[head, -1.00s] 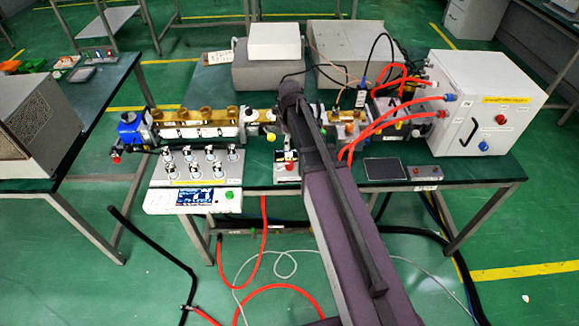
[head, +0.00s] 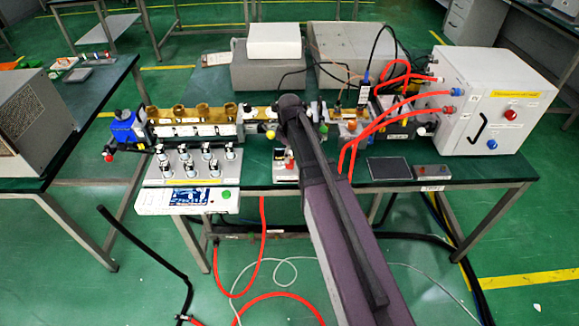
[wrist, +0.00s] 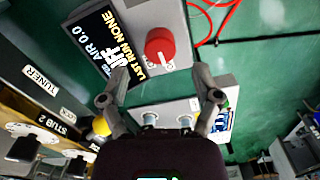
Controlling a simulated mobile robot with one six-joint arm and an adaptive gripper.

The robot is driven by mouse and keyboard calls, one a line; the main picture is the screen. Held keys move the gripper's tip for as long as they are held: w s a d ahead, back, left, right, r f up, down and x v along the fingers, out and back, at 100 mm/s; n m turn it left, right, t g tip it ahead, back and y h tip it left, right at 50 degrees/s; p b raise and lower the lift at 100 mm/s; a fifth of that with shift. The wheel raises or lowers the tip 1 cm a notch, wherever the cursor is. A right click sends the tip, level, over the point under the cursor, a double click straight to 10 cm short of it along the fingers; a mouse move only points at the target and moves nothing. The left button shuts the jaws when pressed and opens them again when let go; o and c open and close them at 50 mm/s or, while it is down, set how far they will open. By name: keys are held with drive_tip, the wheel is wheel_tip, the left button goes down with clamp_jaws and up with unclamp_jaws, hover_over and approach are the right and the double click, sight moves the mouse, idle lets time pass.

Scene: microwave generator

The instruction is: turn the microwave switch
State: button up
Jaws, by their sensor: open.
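In the wrist view, a round red knob (wrist: 160,46) stands on a light grey box, beside a black display (wrist: 104,42) with white and yellow text, including "OFF" and "LAST RUN NONE". My gripper (wrist: 160,72) is open and empty, one finger on each side of the picture. The knob shows beyond and between the fingertips, with no clear contact. In the head view, a small light box (head: 284,172) at the table's front edge is partly covered by my arm. My gripper is hidden behind my arm there.
A panel of several silver knobs (head: 196,162) stands left of my arm on the table. A white cabinet (head: 470,115) with red hoses stands at the right. A yellow ball-like part (wrist: 101,126) is close beside the left finger in the wrist view.

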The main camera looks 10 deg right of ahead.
sight(290, 164)
drive_tip(key=shift+f+b, duration=2)
drive_tip(key=shift+f, duration=0.25)
clamp_jaws()
